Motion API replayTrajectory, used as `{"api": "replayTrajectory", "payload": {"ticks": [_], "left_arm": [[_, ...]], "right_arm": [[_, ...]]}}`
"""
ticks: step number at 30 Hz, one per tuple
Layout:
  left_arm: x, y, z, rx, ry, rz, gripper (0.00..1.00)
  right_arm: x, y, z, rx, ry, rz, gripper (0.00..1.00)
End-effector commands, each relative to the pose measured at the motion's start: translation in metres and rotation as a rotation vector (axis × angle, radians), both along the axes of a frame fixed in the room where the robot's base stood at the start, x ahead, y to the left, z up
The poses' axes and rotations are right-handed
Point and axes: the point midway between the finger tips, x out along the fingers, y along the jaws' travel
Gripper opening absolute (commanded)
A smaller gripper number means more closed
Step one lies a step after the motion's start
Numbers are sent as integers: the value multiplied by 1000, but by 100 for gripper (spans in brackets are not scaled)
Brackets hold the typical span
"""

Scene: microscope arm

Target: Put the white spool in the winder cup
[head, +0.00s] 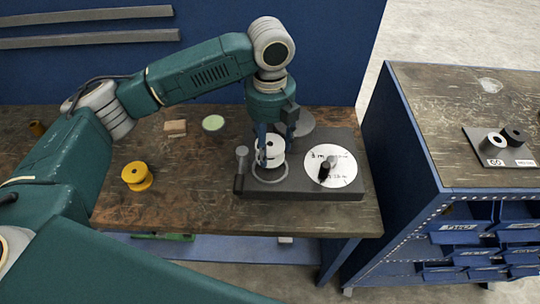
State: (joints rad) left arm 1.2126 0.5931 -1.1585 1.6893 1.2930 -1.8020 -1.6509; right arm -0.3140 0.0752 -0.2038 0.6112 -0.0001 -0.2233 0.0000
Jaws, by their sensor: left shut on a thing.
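The white spool (270,151) is upright between the fingers of my left gripper (273,158), which is shut on it. The spool is directly over the ring-shaped winder cup (270,175) at the left part of the dark winder base (310,188). I cannot tell whether the spool's lower end is inside the cup or just above it, since the fingers and the spool hide part of the cup. My right gripper is not in view.
The winder carries a white marked disc (345,170) with a black knob and a grey post (242,158). A yellow spool (137,176), a green-topped round thing (213,123) and a small wooden block (175,128) stand to the left. A blue cabinet (405,150) is at right.

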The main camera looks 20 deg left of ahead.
Motion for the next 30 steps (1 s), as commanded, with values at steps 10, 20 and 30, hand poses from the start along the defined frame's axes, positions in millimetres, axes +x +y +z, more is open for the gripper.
{"api": "replayTrajectory", "payload": {"ticks": [10, 20, 30], "left_arm": [[-1, 1, -32, 1, 3, 1, 25], [0, 0, -58, 0, -1, 0, 25], [0, 0, -60, 0, -1, 0, 76]], "right_arm": [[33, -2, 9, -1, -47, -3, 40], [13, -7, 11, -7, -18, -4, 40], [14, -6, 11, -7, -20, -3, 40]]}}
